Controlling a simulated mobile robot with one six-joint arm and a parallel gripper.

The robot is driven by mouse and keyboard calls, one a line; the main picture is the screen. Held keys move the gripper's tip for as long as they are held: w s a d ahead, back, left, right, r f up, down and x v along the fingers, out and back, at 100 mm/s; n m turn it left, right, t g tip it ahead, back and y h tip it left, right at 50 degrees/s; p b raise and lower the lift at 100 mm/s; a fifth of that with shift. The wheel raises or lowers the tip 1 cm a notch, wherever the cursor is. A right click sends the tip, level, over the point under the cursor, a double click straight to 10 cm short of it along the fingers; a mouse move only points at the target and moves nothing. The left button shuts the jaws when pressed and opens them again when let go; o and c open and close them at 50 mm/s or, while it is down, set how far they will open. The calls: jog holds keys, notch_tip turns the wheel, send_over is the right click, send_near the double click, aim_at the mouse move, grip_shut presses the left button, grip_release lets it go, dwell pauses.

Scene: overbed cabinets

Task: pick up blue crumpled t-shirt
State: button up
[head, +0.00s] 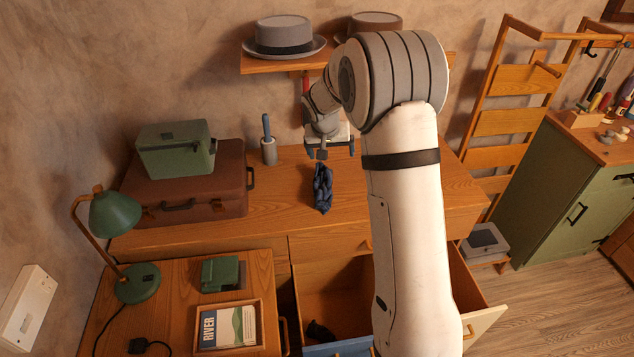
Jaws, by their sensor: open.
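The blue crumpled t-shirt (323,187) is a small dark blue bundle on the wooden dresser top (277,207), near its middle. My gripper (330,153) is open above and just behind the t-shirt in the picture, pointing down. Its fingers look apart from the cloth, though the exact height gap is hard to tell. My white arm comes up from the lower right and hides part of the dresser top to the right of the t-shirt.
A brown suitcase (190,197) with a green box (175,150) on it stands left. A grey cup (268,151) stands behind. An open drawer (330,300) juts out below. A hat shelf (290,63) hangs above. A green lamp (116,214) stands front left.

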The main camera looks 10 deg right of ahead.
aim_at(322, 183)
jog(key=w+f, duration=0.2)
jog(key=f, duration=0.3)
jog(key=w+a+f, duration=0.1)
jog(key=w+f, duration=0.2)
jog(key=f, duration=0.3)
jog(key=w+f, duration=0.3)
jog(key=f, duration=0.2)
jog(key=shift+w+a+f+b, duration=0.2)
jog(key=shift+a+f+b, duration=0.1)
jog(key=shift+a+b, duration=0.1)
jog(key=shift+m, duration=0.3)
jog(key=shift+w+p+x, duration=0.2)
jog(key=shift+p+x, duration=0.7)
jog(key=shift+x, duration=1.05)
jog(key=shift+w+p+x, duration=0.15)
jog(key=shift+p+x, duration=0.7)
jog(key=shift+x, duration=1.15)
jog(key=shift+r, duration=0.15)
jog(key=shift+c, duration=0.3)
jog(key=c, duration=1.1)
